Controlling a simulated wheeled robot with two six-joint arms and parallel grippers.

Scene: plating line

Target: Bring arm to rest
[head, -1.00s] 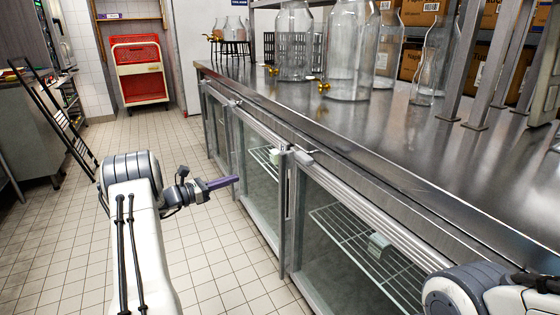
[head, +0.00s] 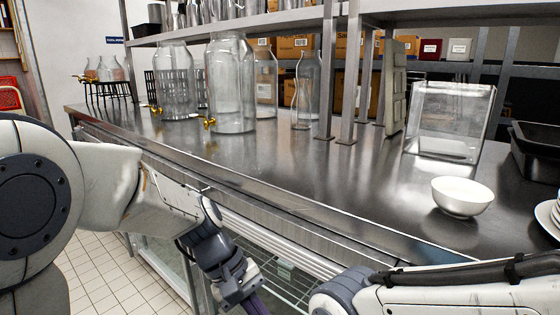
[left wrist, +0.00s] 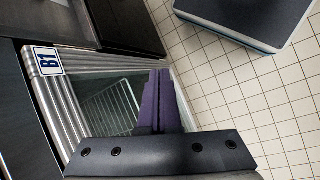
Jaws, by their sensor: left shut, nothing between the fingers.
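My left arm comes in from the left in the head view and folds down in front of the steel counter (head: 330,205). My left gripper (head: 254,304) is at the bottom edge, below counter-top height, with its purple fingers partly cut off by the frame. In the left wrist view the left gripper (left wrist: 158,100) shows its two purple fingers together and empty, in front of a glass-fronted cabinet (left wrist: 105,105) with a wire rack. My right arm crosses the lower right corner of the head view; its gripper is outside the picture.
On the counter stand a large glass jar with a brass tap (head: 231,90), a second tapped jar (head: 176,85), a white bowl (head: 462,198), a clear box (head: 448,120) and black trays (head: 536,150). Shelf posts rise behind. Tiled floor (left wrist: 235,90) is open beside the cabinet.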

